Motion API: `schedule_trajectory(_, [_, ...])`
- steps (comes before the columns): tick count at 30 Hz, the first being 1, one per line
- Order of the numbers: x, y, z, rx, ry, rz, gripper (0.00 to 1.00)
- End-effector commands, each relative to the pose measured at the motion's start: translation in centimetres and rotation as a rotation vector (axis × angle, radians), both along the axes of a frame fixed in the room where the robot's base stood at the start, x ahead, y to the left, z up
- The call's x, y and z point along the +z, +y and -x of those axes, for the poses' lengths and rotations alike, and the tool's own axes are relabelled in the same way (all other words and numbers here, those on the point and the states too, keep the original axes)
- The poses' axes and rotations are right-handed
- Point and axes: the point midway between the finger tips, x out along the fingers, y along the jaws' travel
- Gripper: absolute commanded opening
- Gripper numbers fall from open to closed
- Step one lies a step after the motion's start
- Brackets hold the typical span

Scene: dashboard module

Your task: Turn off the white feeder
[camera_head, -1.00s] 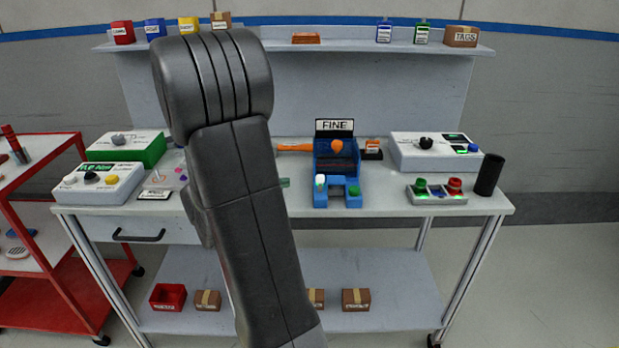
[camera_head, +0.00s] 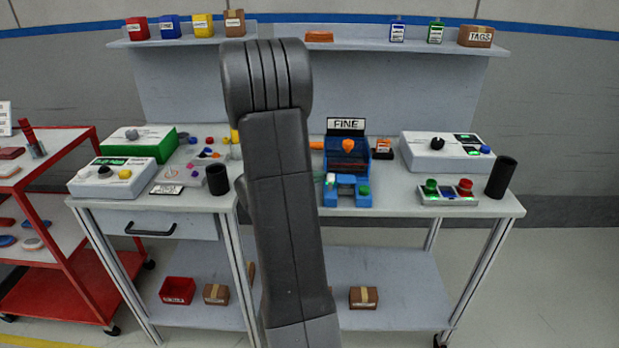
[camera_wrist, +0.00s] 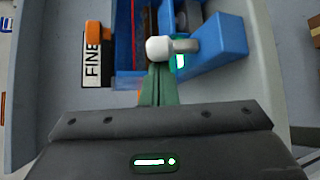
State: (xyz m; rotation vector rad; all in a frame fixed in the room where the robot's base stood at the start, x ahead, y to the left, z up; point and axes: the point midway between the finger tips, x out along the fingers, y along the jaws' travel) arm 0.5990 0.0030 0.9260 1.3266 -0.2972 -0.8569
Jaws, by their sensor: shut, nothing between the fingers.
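A blue machine (camera_head: 336,199) with a FINE sign (camera_head: 346,125) stands in the middle of the bench. At its front left is a small white knob (camera_head: 330,179); at its front right is a green knob (camera_head: 364,190). In the wrist view the white knob (camera_wrist: 160,49) has a pale stem, with a lit green patch (camera_wrist: 180,62) beside it. My gripper (camera_wrist: 160,72) is shut and empty, its green fingertips right at the white knob. I cannot tell if they touch it. In the head view my arm hides most of the gripper. No label reading "feeder" is legible.
A white box with a black dial (camera_head: 437,143) and a button panel (camera_head: 448,193) stand to the right, beside a black cylinder (camera_head: 501,178). Control boxes (camera_head: 112,180) and small loose parts lie to the left. A black cup (camera_head: 217,180) stands left of my arm.

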Motion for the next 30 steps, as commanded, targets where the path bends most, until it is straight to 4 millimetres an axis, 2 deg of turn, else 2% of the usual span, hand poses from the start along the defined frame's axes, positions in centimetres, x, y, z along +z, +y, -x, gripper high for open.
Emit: schedule_trajectory(30, [-0.16, -0.24, 0.01, 0.0, -0.06, 0.001, 0.0])
